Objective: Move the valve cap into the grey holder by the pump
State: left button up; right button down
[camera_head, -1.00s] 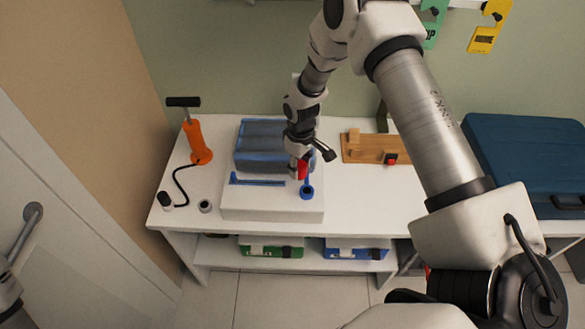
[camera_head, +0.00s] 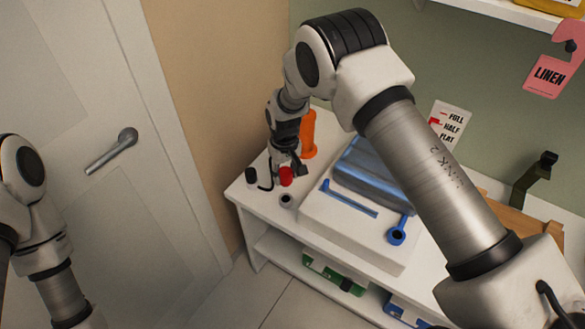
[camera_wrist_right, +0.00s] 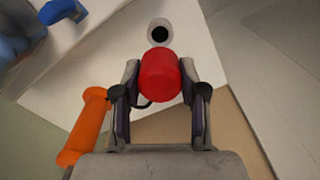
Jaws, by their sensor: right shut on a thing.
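The red valve cap (camera_head: 286,177) is held between the fingers of my right gripper (camera_head: 284,172). In the right wrist view the cap (camera_wrist_right: 160,76) sits between the two fingertips, above the white table top. The grey holder (camera_head: 287,200) is a small ring with a dark hole on the table, just in front of the cap in the head view. In the right wrist view the holder (camera_wrist_right: 160,32) shows right beyond the cap, apart from it. The orange pump (camera_head: 308,134) stands behind my right gripper, partly hidden by it. My left arm shows at the left edge, but its gripper is out of view.
A white slab (camera_head: 345,222) holds a blue folded item (camera_head: 372,172) and a blue ring fitting (camera_head: 397,235). Green (camera_head: 335,271) and blue cases sit on the lower shelf.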

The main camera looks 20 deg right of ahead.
aim_at(285, 185)
jog(key=shift+s+r, duration=0.1)
jog(key=shift+s, duration=0.05)
jog(key=shift+w+f+b, duration=0.2)
jog(key=shift+f+b, duration=0.2)
jog(key=shift+f, duration=0.4)
notch_tip(285, 185, down, 4)
jog(key=shift+r+b, duration=0.1)
jog(key=shift+b, duration=1.1)
jog(key=shift+f, duration=0.3)
jog(key=shift+f+b, duration=1)
jog(key=shift+f, duration=0.5)
jog(key=c, duration=0.6)
grip_release()
